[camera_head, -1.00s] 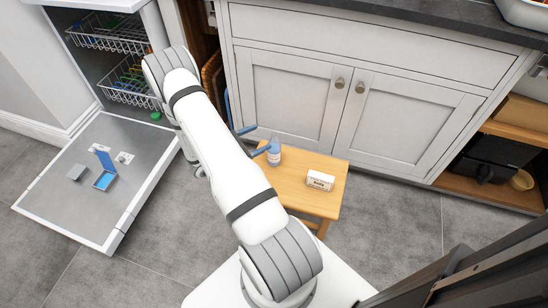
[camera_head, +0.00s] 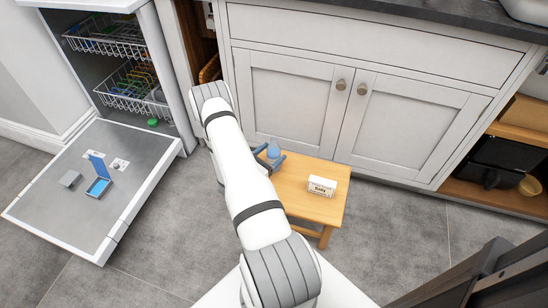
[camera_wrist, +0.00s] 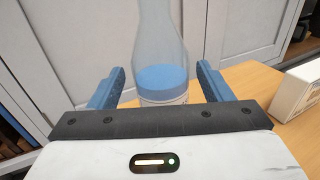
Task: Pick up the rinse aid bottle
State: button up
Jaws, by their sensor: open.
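The rinse aid bottle (camera_head: 273,148) is clear with blue liquid and stands upright on a small wooden stool (camera_head: 300,203). In the wrist view the bottle (camera_wrist: 161,45) rises between the two blue fingers of my gripper (camera_wrist: 158,85). Its top is cut off by the frame and its lower part is hidden behind the gripper body. My gripper (camera_head: 271,158) is open, with one finger on each side of the bottle. In the wrist view a gap shows between the bottle and each finger.
A white box (camera_head: 322,187) sits on the stool, right of the bottle. It also shows in the wrist view (camera_wrist: 296,90). Closed cabinet doors (camera_head: 295,100) stand behind the stool. An open dishwasher door (camera_head: 90,190) lies at left, with wire racks (camera_head: 135,88) behind it.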

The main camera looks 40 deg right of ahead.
jog(key=shift+d, duration=0.45)
jog(key=shift+c, duration=0.2)
jog(key=c, duration=1.2)
jog(key=shift+r, duration=0.2)
jog(key=shift+r+p, duration=1.55)
jog(key=shift+r, duration=3.15)
